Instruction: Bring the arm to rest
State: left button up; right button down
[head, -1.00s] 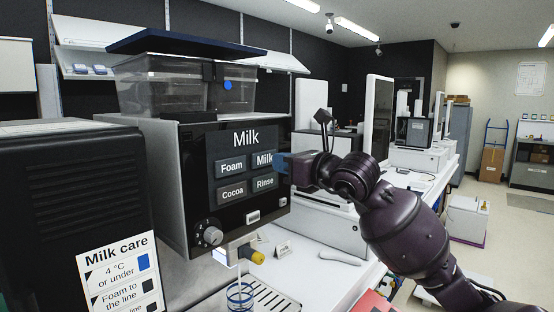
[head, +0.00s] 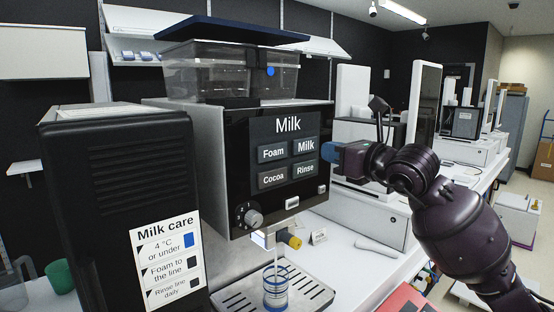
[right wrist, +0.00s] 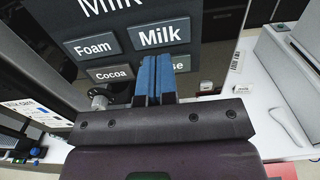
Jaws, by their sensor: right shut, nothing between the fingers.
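My right arm comes in from the right in the head view. Its gripper (head: 331,152) is shut with nothing between the fingers, just to the right of the milk machine's button panel (head: 288,152). In the right wrist view the blue fingertips (right wrist: 155,76) are together in front of the panel, overlapping the area below the Milk button (right wrist: 162,33). I cannot tell whether the tips touch the panel; in the head view they appear apart from it. My left gripper is not in view.
A glass with blue bands (head: 275,289) stands on the drip tray (head: 312,287) under the spout. A dark machine (head: 110,200) with a Milk care notice (head: 168,256) is at the left. White counter equipment (head: 368,214) stands behind my arm. A green cup (head: 59,277) is at the far left.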

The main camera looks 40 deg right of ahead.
jog(key=a+f+m+g+y, duration=0.15)
jog(key=a+f+y, duration=0.25)
jog(key=f, duration=0.4)
jog(key=a+f+m+y, duration=0.2)
jog(key=a+f+y, duration=0.15)
jog(key=f, duration=0.35)
jog(key=s+a+f+m+h, duration=0.1)
jog(key=s+f+m+h, duration=0.25)
jog(key=f+m, duration=0.55)
jog(key=s+f+m+h, duration=0.3)
jog(key=s+f+m, duration=0.1)
jog(key=f+m, duration=0.45)
jog(key=s+a+f+m+h, duration=0.1)
jog(key=s+f+m+h, duration=0.2)
jog(key=f+m, duration=0.6)
jog(key=s+a+f+m+g, duration=0.2)
jog(key=s+a+f+m, duration=0.1)
jog(key=f, duration=0.4)
jog(key=s+a+f+m+g, duration=0.2)
jog(key=s+a+f+g, duration=0.1)
jog(key=s+a+f, duration=0.2)
jog(key=shift+s+f+m+y, duration=0.4)
jog(key=shift+s+f, duration=0.4)
jog(key=shift+f, duration=0.1)
